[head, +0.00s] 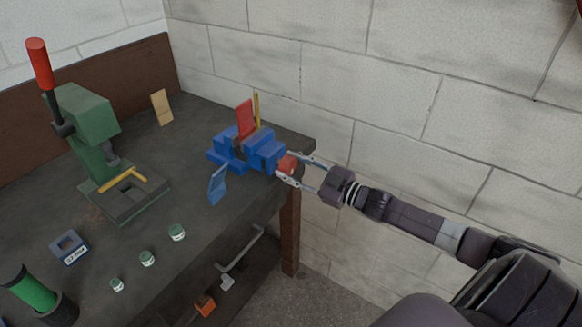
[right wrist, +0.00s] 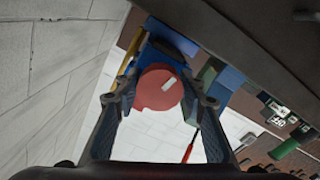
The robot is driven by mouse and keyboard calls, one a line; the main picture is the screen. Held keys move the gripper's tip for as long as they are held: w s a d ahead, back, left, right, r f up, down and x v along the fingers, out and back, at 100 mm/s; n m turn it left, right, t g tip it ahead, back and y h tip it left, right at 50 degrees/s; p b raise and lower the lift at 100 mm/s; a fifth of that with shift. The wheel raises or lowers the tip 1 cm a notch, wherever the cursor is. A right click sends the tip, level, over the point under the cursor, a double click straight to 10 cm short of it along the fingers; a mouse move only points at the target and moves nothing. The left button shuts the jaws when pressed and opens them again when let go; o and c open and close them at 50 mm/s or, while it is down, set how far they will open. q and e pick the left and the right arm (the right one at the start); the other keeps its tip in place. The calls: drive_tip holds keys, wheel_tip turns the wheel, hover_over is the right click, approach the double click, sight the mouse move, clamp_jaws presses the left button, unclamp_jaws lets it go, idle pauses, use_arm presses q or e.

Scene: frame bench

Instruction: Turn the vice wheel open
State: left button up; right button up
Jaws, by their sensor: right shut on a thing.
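The blue vice (head: 262,148) sits at the right end of the dark bench. Its red wheel (head: 286,161) faces right, past the bench edge. In the right wrist view the wheel (right wrist: 152,94) is a red disc with a white mark, tilted, between the fingers. My right gripper (head: 288,167) comes in from the right and is shut on the wheel, one finger on each side. A red piece (head: 245,117) stands upright at the vice jaws; how firmly it is held cannot be told. My left gripper is not in view.
A green press (head: 88,130) with a red-ended lever stands left on the bench (head: 195,120). A block wall (head: 400,95) runs close behind the vice and my right arm.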

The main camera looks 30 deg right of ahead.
drive_tip(key=n, duration=0.4)
drive_tip(key=shift+d+r+n+b, duration=0.1)
drive_tip(key=shift+r+n+b, duration=0.1)
drive_tip(key=shift+n+b, duration=0.15)
drive_tip(key=n+b, duration=0.1)
drive_tip(key=n, duration=0.2)
drive_tip(key=shift+w+r+n, duration=0.1)
drive_tip(key=shift+n, duration=0.25)
drive_tip(key=shift+r+n, duration=0.1)
drive_tip(key=shift+n, duration=0.2)
drive_tip(key=shift+w, duration=0.1)
drive_tip(key=o, duration=0.9)
drive_tip(key=shift+o, duration=1.4)
drive_tip(key=shift+w, duration=0.1)
drive_tip(key=shift+f, duration=0.2)
